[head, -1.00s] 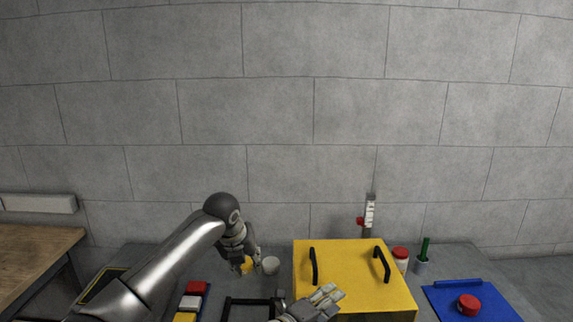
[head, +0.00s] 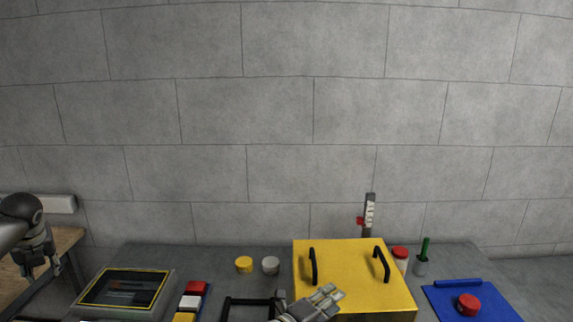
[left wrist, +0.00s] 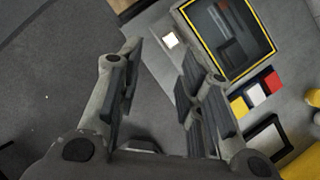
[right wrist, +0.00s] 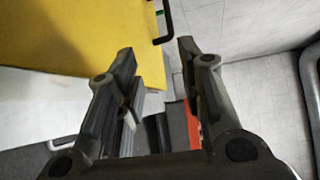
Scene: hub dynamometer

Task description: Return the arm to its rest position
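My left gripper (head: 38,268) is at the far left of the head view, in front of the wooden table and left of the screen unit. Its fingers are apart with nothing between them in the left wrist view (left wrist: 160,52). My right gripper (head: 328,297) is low in the middle of the head view, in front of the yellow box. Its fingers are also apart and empty in the right wrist view (right wrist: 156,50). Most of the right arm is outside the head view.
A screen unit (head: 126,291), coloured blocks (head: 190,302), a yellow disc (head: 244,265) and a white cup (head: 270,265) stand on the bench. The yellow box (head: 345,262) has two black handles. A red knob (head: 468,303) sits on a blue panel (head: 445,296) at right.

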